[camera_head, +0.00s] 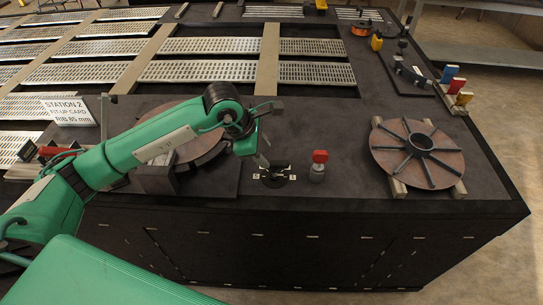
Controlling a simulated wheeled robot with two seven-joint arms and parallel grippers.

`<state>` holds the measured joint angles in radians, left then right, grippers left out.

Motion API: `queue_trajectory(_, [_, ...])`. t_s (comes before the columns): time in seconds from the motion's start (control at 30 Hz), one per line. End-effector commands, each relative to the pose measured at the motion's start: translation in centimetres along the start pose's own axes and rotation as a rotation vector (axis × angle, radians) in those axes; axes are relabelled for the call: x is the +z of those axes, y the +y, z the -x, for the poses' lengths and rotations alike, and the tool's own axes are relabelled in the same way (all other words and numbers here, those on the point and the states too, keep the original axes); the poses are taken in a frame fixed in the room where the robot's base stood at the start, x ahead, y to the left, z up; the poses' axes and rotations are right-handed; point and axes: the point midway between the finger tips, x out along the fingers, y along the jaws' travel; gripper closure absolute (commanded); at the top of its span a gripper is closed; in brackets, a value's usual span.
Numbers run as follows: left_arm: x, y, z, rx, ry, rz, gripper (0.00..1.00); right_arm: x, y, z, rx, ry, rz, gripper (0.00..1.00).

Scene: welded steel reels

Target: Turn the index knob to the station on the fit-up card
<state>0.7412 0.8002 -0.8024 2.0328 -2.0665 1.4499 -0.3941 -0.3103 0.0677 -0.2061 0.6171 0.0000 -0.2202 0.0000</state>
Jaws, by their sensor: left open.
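The fit-up card (70,111) stands at the left of the bench and reads "STATION 2, FIT-UP CARD, RIB 85 mm". The index knob (273,177) is a small black knob on a dark dial near the bench's front edge, with small white marks beside it, too small to read. My left gripper (264,162) points down just above and behind the knob, slightly to its left, and is open. I cannot tell whether its fingers touch the knob. The knob's pointing direction is unclear. My right gripper is out of view.
A red-topped post (319,158) stands right of the knob. A round ribbed reel disc (417,154) rests on supports at the right. Another disc (205,151) lies partly behind my left arm. Red, yellow and blue blocks (456,85) line the right edge. Slatted panels (197,71) cover the back.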

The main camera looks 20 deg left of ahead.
Motion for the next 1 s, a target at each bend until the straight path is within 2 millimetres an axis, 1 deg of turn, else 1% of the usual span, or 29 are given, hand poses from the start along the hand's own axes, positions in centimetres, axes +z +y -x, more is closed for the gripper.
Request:
queue_trajectory(0.03, [0.1, 0.0, -0.8, -0.004, 0.0, 0.003, 0.56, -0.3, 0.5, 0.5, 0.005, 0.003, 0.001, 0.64])
queue_trajectory(0.1, [0.1, 0.0, -2.1, -0.003, 0.0, 0.002, 0.56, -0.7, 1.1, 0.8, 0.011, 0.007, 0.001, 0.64])
queue_trajectory(0.2, [0.1, 0.0, -3.5, -0.002, 0.0, 0.002, 0.56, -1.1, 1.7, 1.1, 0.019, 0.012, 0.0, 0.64])
queue_trajectory(0.3, [0.1, 0.0, -4.5, -0.002, -0.001, 0.002, 0.56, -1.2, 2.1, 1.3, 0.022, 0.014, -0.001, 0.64])
queue_trajectory(0.43, [0.0, 0.0, -5.2, 0.0, 0.0, 0.0, 0.56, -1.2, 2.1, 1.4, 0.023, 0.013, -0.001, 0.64])
queue_trajectory(0.67, [0.0, 0.0, -5.3, 0.001, 0.0, 0.0, 0.56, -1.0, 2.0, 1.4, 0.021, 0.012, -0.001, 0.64])
queue_trajectory(0.7, [0.0, 0.0, -5.3, 0.001, 0.0, 0.0, 0.58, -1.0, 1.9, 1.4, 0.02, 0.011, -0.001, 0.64])
queue_trajectory(0.77, [0.0, 0.0, -5.3, 0.001, -0.001, 0.0, 0.7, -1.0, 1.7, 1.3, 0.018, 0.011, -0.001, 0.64])
queue_trajectory(0.9, [0.0, 0.0, -5.2, 0.001, -0.001, 0.0, 0.97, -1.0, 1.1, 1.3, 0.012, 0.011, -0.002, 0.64])
queue_trajectory(0.93, [0.0, 0.0, -5.2, 0.001, -0.001, 0.0, 1.0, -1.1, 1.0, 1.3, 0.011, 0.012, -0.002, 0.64])
queue_trajectory(1.0, [0.0, 0.0, -5.2, 0.001, -0.001, 0.001, 1.0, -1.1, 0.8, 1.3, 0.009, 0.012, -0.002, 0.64])
